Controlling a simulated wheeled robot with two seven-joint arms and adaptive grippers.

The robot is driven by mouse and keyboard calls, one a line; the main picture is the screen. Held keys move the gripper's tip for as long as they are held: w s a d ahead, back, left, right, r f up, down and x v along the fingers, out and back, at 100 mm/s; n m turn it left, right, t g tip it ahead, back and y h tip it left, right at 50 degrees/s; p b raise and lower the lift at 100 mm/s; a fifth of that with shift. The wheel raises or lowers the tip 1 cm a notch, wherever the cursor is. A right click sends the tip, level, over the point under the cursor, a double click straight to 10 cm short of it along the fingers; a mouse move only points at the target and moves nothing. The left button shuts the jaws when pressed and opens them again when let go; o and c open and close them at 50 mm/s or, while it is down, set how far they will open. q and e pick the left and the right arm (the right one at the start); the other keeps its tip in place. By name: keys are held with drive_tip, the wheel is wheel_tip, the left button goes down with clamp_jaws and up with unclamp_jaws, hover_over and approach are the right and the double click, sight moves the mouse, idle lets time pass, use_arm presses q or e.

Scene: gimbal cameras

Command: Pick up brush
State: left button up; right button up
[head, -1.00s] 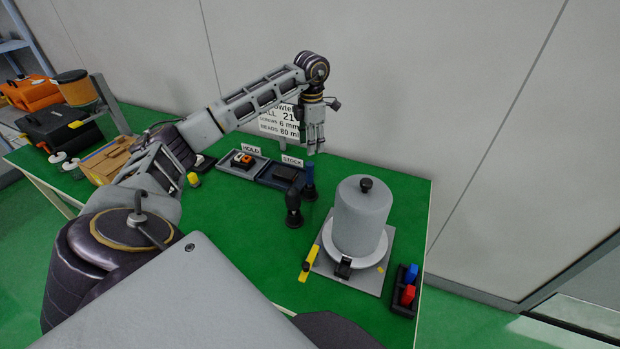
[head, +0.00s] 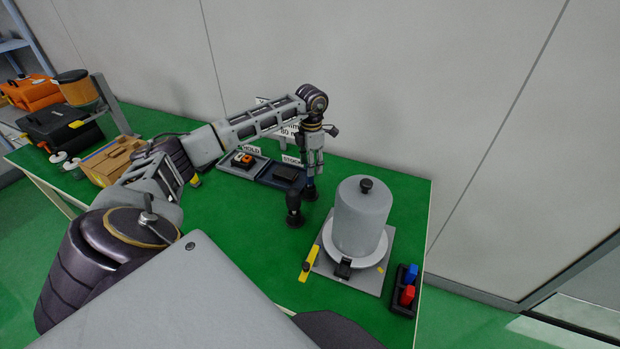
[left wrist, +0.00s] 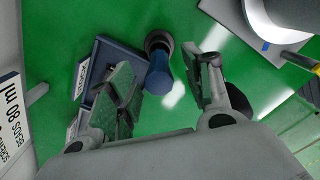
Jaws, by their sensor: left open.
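The brush (head: 310,191) appears to be the upright tool with a blue handle and a dark round base, standing on the green table. In the left wrist view its blue handle (left wrist: 159,74) points up between my fingers. My left gripper (head: 314,172) points down over it, open, with a finger on either side of the handle in the wrist view. I cannot tell whether the fingers touch it. In the head view the gripper hides the top of the handle. My right gripper is not in view.
A black upright tool (head: 294,206) stands close by at the front left. A grey bell-shaped cover (head: 360,220) on a plate stands to the right. Behind left are a STOCK tray (head: 268,178) and a HOLD tray (head: 233,168). A yellow tool (head: 309,263) lies in front.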

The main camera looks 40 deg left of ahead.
sight(310, 180)
use_arm(q)
drive_tip(key=shift+s+f, duration=0.1)
drive_tip(key=shift+f, duration=0.9)
wheel_tip(310, 180, down, 3)
drive_tip(key=shift+a+r+p, duration=0.15)
drive_tip(key=shift+r+p, duration=0.05)
drive_tip(key=shift+p, duration=0.2)
drive_tip(key=shift+f, duration=0.3)
drive_tip(key=c, duration=0.5)
clamp_jaws()
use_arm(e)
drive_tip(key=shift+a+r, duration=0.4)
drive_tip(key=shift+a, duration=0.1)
use_arm(q)
drive_tip(key=shift+r, duration=0.15)
